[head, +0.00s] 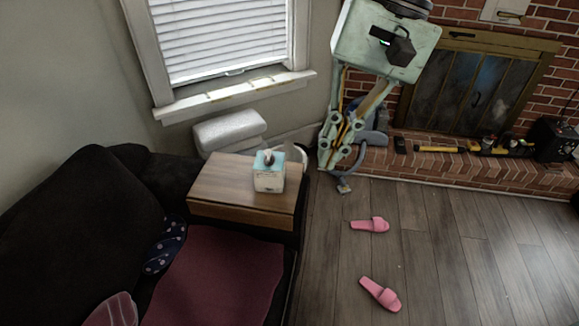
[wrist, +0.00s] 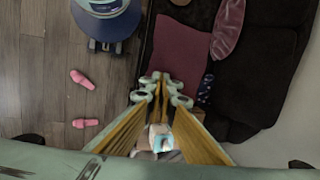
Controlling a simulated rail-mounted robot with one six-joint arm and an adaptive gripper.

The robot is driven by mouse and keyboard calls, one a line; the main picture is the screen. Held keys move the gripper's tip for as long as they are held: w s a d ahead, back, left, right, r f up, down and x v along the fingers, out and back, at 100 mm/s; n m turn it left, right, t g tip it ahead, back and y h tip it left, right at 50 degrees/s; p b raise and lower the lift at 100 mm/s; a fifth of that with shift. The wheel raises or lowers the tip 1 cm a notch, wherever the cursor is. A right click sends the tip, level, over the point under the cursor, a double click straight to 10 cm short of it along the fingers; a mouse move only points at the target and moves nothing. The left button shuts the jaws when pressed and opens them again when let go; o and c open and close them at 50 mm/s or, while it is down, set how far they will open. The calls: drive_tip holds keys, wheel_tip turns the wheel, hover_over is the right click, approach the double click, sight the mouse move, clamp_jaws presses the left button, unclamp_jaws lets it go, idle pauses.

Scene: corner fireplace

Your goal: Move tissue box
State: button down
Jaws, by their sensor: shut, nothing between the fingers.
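The tissue box (head: 269,178) is white with a light blue top and stands upright on the brown wooden side table (head: 215,187), near its right side. My gripper (head: 331,160) is shut and empty. In the head view it hangs to the right of the table and box, apart from them in the picture. In the wrist view my gripper (wrist: 160,80) shows its fingertips together, and the tissue box (wrist: 165,143) appears between the yellow finger links, partly hidden by them.
A dark sofa (head: 75,215) with a maroon cloth (head: 225,275) lies left and in front of the table. Two pink slippers (head: 370,225) lie on the open wood floor. A brick hearth (head: 440,165) with tools stands behind at the right.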

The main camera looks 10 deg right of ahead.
drive_tip(key=w+d+f+m+y+p, duration=0.1)
drive_tip(key=w+f+m+y, duration=0.2)
drive_tip(key=w+f, duration=0.4)
drive_tip(key=w+d+f+m+g+y, duration=0.1)
drive_tip(key=w+f+m+y, duration=0.2)
drive_tip(key=w, duration=0.6)
drive_tip(key=w+d+f+m+y+p, duration=0.1)
drive_tip(key=w+d+f+m+y, duration=0.15)
drive_tip(key=w+f, duration=0.5)
drive_tip(key=w+d+f+m+t+y+p, duration=0.1)
drive_tip(key=w+d+f+m+t, duration=0.3)
drive_tip(key=f, duration=1)
drive_tip(key=w+d+f+m+t+y, duration=0.3)
drive_tip(key=w+d+f+m, duration=0.3)
drive_tip(key=f, duration=0.8)
drive_tip(key=shift+w+d+t+p, duration=0.35)
drive_tip(key=shift+w+d+t, duration=0.55)
drive_tip(key=shift+d, duration=0.15)
drive_tip(key=shift+a+y, duration=0.1)
drive_tip(key=shift+y, duration=0.15)
drive_tip(key=shift+b+x, duration=1.05)
drive_tip(key=shift+x, duration=5.6)
drive_tip(key=shift+a, duration=0.2)
drive_tip(key=shift+w+a, duration=0.1)
drive_tip(key=shift+w, duration=0.05)
